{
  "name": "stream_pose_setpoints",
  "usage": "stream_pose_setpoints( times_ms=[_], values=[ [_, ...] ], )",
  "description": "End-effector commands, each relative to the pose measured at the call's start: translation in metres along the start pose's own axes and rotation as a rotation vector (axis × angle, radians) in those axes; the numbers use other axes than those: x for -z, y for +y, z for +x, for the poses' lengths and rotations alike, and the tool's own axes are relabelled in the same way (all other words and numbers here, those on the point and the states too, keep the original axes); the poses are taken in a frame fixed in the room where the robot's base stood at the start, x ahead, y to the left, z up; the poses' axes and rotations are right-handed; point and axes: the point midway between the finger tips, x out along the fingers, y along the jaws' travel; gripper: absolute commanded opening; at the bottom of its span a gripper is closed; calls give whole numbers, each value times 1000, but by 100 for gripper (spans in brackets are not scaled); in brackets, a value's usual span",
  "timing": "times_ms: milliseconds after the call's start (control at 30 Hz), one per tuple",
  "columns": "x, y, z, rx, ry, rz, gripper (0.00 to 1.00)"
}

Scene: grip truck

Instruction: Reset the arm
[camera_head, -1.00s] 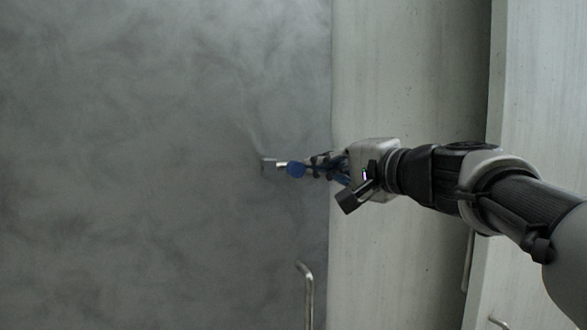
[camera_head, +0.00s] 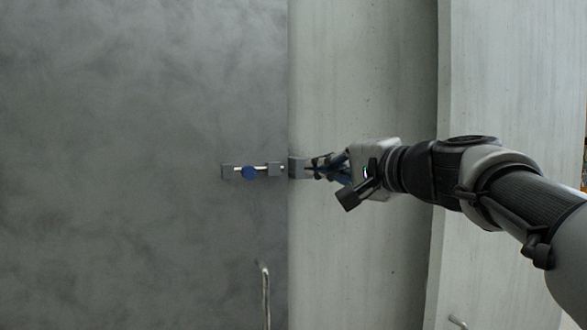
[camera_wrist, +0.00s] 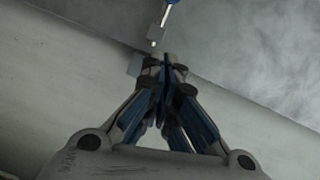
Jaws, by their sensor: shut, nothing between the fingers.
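My gripper (camera_head: 312,172) points left in the head view, in front of the light panel, and is shut and empty. In the wrist view its blue-padded fingers (camera_wrist: 166,66) meet at the tips. The tips show beside a small grey catch block (camera_head: 297,168) on the light panel; I cannot tell whether they touch it. A bolt latch with a round blue knob (camera_head: 249,172) sits on the dark panel, left of the gripper and apart from it. In the wrist view the knob (camera_wrist: 172,2) shows only at the top edge.
The dark mottled panel (camera_head: 120,100) fills the left, and the light panel (camera_head: 362,70) stands right of it. Another pale panel (camera_head: 510,80) is at the right. A metal bar handle (camera_head: 265,295) is on the dark panel below the latch. The space left of the latch is clear.

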Motion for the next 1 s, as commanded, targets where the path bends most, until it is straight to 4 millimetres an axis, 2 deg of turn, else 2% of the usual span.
stream_pose_setpoints(
  times_ms=[400,467,533,567,667,767,800,867,1000],
  values=[
    [-2,-1,-1,0,-1,-2,0],
    [-6,5,-2,-12,-6,-10,0],
    [-18,22,-6,-47,-19,-34,0],
    [-25,33,-8,-72,-28,-49,0],
    [-58,85,-22,-183,-69,-123,0],
    [-96,149,-45,-319,-126,-217,0],
    [-110,175,-56,-373,-149,-256,0],
    [-130,213,-74,-452,-186,-314,0],
    [-170,301,-123,-632,-275,-453,0]
  ],
)
